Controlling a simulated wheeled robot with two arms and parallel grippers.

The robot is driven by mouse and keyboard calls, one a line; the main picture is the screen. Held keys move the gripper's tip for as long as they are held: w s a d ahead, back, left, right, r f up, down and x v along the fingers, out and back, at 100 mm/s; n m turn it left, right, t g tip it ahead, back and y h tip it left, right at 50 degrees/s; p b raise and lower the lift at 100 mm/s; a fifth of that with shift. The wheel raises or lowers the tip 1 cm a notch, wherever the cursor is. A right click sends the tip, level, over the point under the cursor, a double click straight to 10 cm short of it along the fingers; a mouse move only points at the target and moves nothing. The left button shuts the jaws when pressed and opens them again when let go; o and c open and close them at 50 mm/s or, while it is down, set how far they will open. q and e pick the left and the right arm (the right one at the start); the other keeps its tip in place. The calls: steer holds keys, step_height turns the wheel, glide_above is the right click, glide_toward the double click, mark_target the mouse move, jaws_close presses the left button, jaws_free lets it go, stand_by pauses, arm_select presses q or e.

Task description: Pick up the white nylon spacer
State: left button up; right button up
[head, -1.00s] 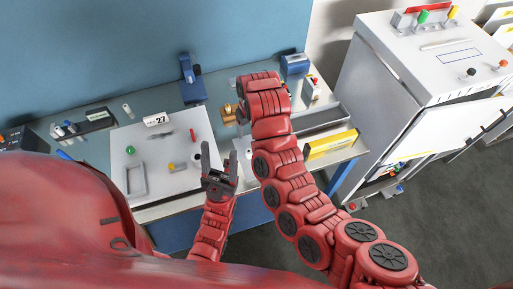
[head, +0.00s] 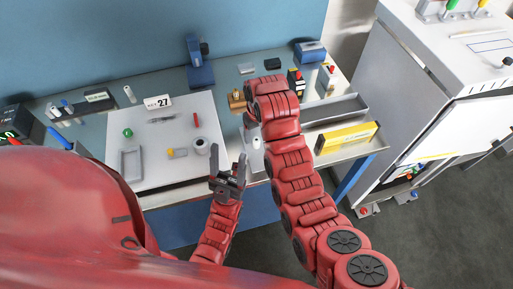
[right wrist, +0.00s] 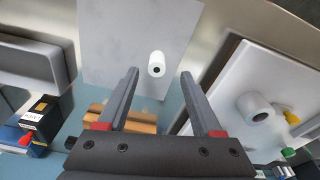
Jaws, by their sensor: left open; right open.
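A small white cylinder with a dark central hole, the white nylon spacer (right wrist: 156,65), stands on a pale grey surface in the right wrist view. It also shows in the head view (head: 256,142), just below the end of my right arm. My right gripper (right wrist: 159,73) is open, and the spacer appears between its fingertips, apart from both. In the head view my right arm largely hides its fingers. My left gripper (head: 228,161) is open and empty near the table's front edge, left of the spacer.
A white board (head: 180,111) left of the spacer holds a wider pale ring (head: 200,146), a yellow-ended cylinder (head: 177,153), a green ball (head: 128,132) and a grey frame (head: 131,163). A brass-coloured block (head: 236,100) is close to my right gripper. A yellow box (head: 346,138) lies to the right.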

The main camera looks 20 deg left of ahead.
mark_target(257, 139)
steer(key=f+p, duration=0.1)
steer(key=f, duration=0.1)
steer(key=w+f+p, duration=0.1)
steer(key=f, duration=0.1)
steer(key=shift+a, duration=0.1)
steer(key=shift+f, duration=0.65)
steer(key=shift+a, duration=0.1)
steer(key=shift+c, duration=0.4)
jaws_close()
